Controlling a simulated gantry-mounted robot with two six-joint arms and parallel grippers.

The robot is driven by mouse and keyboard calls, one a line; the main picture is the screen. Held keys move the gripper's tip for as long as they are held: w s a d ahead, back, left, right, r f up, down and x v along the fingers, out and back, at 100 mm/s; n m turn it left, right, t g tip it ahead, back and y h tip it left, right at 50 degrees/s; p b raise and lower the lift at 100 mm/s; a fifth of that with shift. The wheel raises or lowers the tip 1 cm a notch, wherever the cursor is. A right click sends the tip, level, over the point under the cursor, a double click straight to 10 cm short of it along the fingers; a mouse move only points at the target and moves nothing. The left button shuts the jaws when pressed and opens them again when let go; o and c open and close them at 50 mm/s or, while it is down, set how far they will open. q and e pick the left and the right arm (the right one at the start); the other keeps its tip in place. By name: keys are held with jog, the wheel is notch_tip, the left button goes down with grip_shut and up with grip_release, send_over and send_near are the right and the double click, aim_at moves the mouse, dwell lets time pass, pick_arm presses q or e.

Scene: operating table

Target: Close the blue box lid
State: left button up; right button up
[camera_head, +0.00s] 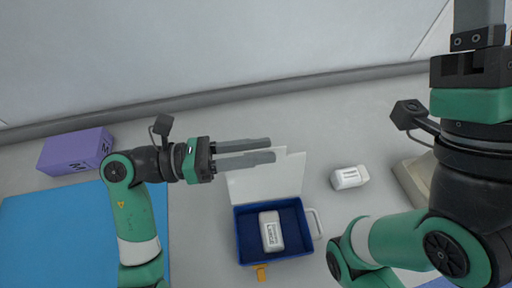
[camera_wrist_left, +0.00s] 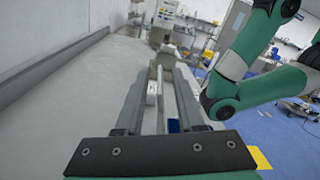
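The blue box (camera_head: 240,235) stands on the table with its pale lid (camera_head: 262,184) raised at its far side. A white labelled bottle (camera_head: 271,231) lies inside the box. My left gripper (camera_head: 273,150) is open and empty, its two grey fingers pointing right, just beyond the lid's upper edge. In the left wrist view the fingers (camera_wrist_left: 160,80) stand apart, and a small blue part of the box (camera_wrist_left: 173,126) shows between them. My right gripper (camera_head: 478,22) is cut off by the top right edge of the head view, so its opening is hidden.
A second white bottle (camera_head: 349,177) lies right of the box. A purple box (camera_head: 76,151) and a blue mat (camera_head: 50,235) are at the left. A beige object (camera_head: 412,180) is partly behind my right arm. A raised grey edge (camera_head: 200,100) runs along the back.

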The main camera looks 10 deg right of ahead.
pick_arm(q)
grip_shut()
dwell(1.4)
